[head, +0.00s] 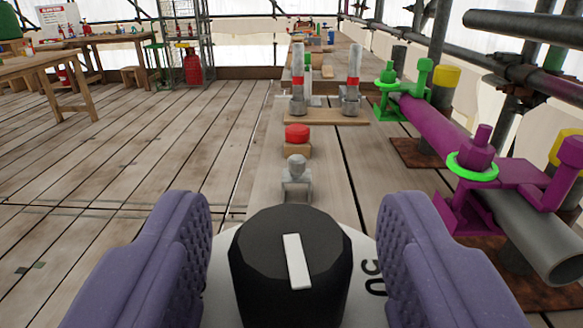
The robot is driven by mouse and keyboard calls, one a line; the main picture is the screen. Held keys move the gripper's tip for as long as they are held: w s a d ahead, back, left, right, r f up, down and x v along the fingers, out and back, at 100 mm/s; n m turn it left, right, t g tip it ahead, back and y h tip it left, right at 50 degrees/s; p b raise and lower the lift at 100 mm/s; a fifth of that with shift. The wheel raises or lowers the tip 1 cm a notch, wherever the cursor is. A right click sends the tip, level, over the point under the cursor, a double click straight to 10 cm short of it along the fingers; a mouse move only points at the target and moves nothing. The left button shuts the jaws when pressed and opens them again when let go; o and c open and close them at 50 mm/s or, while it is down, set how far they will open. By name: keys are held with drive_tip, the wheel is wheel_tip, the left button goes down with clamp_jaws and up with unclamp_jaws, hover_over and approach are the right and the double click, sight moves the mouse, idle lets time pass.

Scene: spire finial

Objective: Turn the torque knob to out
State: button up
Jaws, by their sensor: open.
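The torque knob (323,233) is black and faceted, with a white pointer bar on top, at the bottom middle of the head view. Its bar runs nearly up and down in the picture, its upper end leaning slightly left. The knob sits on a pale dial plate (369,245); dark figures show right of it, partly cut off. My gripper (293,245) is open, with one purple padded finger on each side of the knob. Gaps show between both fingers and the knob, so neither appears to touch it. The knob's lower part and most of the dial are hidden.
Beyond the knob stand a grey metal fitting (296,178), a red button (297,133) and two grey posts with red bands (353,80). A purple clamp with green rings (473,160) and grey pipes line the right side. Open plank floor (120,150) lies left.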

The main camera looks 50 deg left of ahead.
drive_tip(key=shift+w+a, duration=0.25)
drive_tip(key=shift+a, duration=0.05)
drive_tip(key=c, duration=0.9)
drive_tip(key=shift+c, duration=0.2)
